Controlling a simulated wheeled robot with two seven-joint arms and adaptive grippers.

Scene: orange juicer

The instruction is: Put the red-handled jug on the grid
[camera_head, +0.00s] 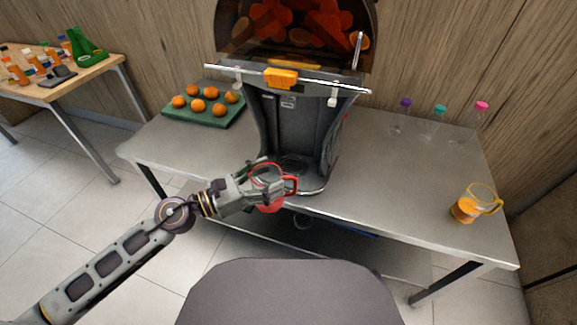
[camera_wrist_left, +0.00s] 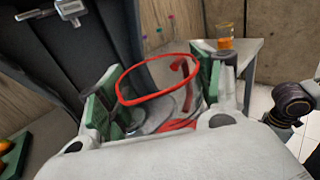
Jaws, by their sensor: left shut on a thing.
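The red-handled jug (camera_head: 270,183) is clear with a red rim and red handle; its red rim also shows in the left wrist view (camera_wrist_left: 128,92). My left gripper (camera_head: 262,180) is shut on the jug, with a green-padded finger on each side of it. The jug is held upright or nearly so at the table's front edge, in front of the juicer. The grid (camera_head: 291,166) is at the juicer's base, just behind the jug. The jug partly hides the juicer's base. My right gripper is not in view.
The black juicer (camera_head: 290,130) stands on the grey table (camera_head: 390,190). A green tray (camera_head: 214,121) of oranges is at left. Several capped bottles (camera_head: 436,122) stand at back right, and a yellow-handled jug (camera_head: 466,208) with orange juice at right. The table between is clear.

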